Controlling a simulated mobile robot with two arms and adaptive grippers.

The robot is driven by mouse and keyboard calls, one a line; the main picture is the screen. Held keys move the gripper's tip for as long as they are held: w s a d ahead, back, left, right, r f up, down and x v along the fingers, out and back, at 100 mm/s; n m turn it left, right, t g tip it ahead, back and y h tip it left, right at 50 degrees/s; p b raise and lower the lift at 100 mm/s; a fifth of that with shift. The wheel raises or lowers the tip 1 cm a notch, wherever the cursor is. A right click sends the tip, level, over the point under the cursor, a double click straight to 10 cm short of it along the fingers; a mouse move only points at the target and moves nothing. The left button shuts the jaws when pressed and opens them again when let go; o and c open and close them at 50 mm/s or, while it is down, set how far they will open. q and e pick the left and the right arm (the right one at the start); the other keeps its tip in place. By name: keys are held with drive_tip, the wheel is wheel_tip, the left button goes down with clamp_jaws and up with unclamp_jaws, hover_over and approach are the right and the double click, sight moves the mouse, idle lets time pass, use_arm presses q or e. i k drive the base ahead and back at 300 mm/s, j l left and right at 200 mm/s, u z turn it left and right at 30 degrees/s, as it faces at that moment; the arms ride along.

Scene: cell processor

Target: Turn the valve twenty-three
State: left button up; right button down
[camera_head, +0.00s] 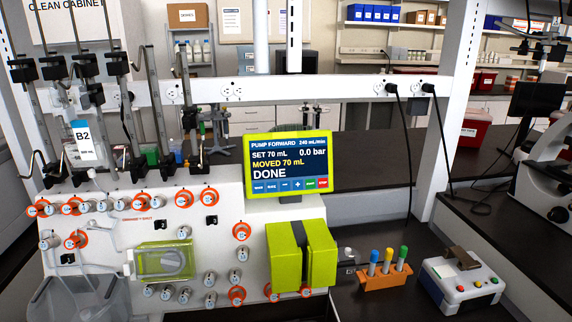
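The white cell processor panel (210,250) stands at the left and middle. It carries many small metallic valve knobs, some with orange rings. A row of ringed knobs runs along the top, ending at a ringed knob (209,197). A ringed knob (242,231) sits on the right side, with a plain knob (243,254) below it. More knobs run along the bottom, including a ringed one (237,295). The numbers are too small to read, so I cannot tell which is valve twenty-three. Neither gripper is in view.
A green-framed screen (290,165) reads "PUMP FORWARD", "MOVED 70 mL", "DONE". A green block (285,255) and a green-framed pump window (163,261) are on the panel. An orange tube rack (384,277) and a white button box (462,283) stand at right. A bag marked B2 (83,141) hangs left.

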sight(46, 244)
drive_tip(key=u, duration=1.45)
